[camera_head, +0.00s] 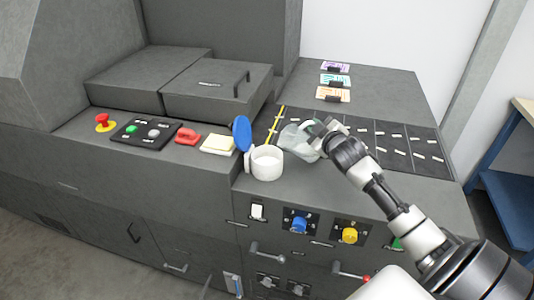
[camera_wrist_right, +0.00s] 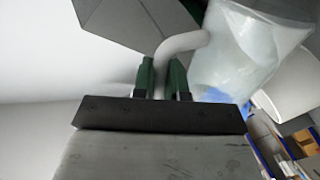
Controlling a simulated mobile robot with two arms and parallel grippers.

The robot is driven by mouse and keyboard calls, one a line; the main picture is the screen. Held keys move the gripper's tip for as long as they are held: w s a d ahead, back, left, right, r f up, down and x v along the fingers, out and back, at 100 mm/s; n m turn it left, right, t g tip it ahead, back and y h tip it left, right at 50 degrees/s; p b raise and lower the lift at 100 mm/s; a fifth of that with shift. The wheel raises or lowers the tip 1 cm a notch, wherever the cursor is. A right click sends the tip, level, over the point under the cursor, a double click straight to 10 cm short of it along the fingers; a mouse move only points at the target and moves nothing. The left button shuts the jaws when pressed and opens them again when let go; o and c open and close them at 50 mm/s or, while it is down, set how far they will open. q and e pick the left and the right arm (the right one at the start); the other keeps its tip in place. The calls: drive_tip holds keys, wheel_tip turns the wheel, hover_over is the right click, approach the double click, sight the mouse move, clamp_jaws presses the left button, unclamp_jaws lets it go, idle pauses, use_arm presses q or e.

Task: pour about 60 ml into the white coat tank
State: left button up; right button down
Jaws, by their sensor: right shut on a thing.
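The white coat tank (camera_head: 266,164) is a short white cylinder at the front edge of the worktop, in the head view. Its round blue lid (camera_head: 242,133) stands open at the back left, and the pale inside shows. My right gripper (camera_head: 322,130) is shut on the handle of a translucent jug (camera_head: 298,139), just right of and behind the tank. The jug looks tilted; no stream shows between it and the tank. In the right wrist view, the jug (camera_wrist_right: 245,48) hangs beside the fingers (camera_wrist_right: 163,80), which clasp its pale curved handle. My left gripper is out of view.
A red stop button (camera_head: 102,121), a button panel (camera_head: 146,132), a red object (camera_head: 187,136) and a yellowish block (camera_head: 218,145) lie left of the tank. A dark marked strip (camera_head: 395,145) runs to the right. Several coloured cards (camera_head: 335,80) lie behind. Knobs line the front below.

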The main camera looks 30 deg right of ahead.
drive_tip(key=shift+s+d+f+m, duration=0.1)
drive_tip(key=shift+d+f+m, duration=0.2)
drive_tip(key=shift+m, duration=0.2)
drive_tip(key=s+d+m+t, duration=0.1)
drive_tip(key=s+d+m, duration=0.1)
drive_tip(key=d+m, duration=0.3)
drive_tip(key=shift+s+d+f+m+t+y+p, duration=0.15)
drive_tip(key=shift+d+f+m+t+y+p, duration=0.25)
drive_tip(key=shift+m, duration=0.8)
drive_tip(key=shift+r, duration=0.1)
